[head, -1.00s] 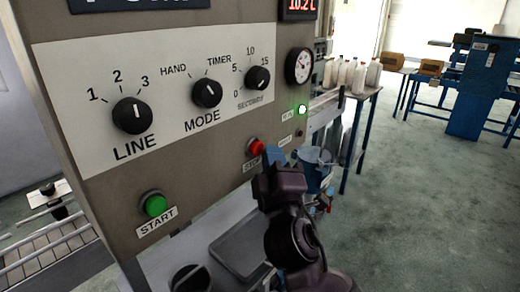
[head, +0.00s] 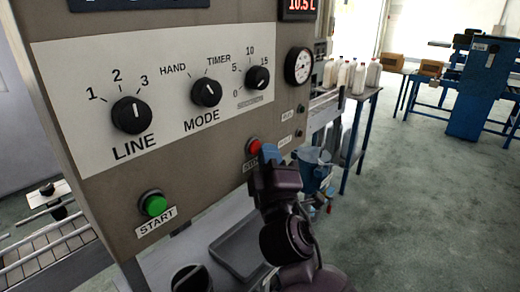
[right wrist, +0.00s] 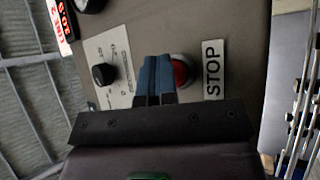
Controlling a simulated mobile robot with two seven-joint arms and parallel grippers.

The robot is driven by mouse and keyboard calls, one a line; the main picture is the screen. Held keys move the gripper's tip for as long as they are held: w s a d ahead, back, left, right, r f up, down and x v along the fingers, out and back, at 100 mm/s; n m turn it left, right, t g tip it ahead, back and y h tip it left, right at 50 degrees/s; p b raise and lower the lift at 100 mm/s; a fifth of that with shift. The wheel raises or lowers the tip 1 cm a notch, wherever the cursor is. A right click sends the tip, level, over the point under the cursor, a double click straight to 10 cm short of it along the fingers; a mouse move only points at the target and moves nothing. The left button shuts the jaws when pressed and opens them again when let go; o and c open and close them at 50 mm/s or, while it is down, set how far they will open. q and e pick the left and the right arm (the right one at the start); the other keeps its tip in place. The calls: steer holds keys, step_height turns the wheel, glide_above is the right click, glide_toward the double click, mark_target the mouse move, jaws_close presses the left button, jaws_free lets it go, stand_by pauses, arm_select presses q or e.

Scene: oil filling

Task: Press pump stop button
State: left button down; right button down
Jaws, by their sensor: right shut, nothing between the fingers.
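The red stop button (head: 253,146) is on the grey-brown control panel, low and right of the dials. It also shows in the wrist view (right wrist: 181,72) beside its STOP label (right wrist: 213,69). My right gripper (head: 271,154) is at the button, its blue fingertips (right wrist: 157,78) shut together and empty. The fingers cover part of the button in the wrist view. I cannot tell whether they touch it or how far it is pressed in. My left gripper is out of view.
The panel also bears a green start button (head: 154,204), a LINE knob (head: 131,115), a MODE knob (head: 206,93), a seconds knob (head: 257,78) and a gauge (head: 298,66). An unlit lamp (head: 301,108) sits below the gauge. White bottles (head: 345,75) stand behind at right.

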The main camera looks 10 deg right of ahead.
stand_by(0.3)
steer(key=shift+s+d, duration=0.55)
steer(key=shift+s, duration=0.25)
steer(key=shift+p, duration=0.3)
steer(key=shift+s+d+p, duration=0.25)
steer(key=shift+s+d, duration=0.55)
steer(key=shift+s, duration=0.2)
steer(key=shift+s+d+p, duration=0.25)
steer(key=shift+s+d, duration=0.5)
steer(key=shift+s, duration=0.2)
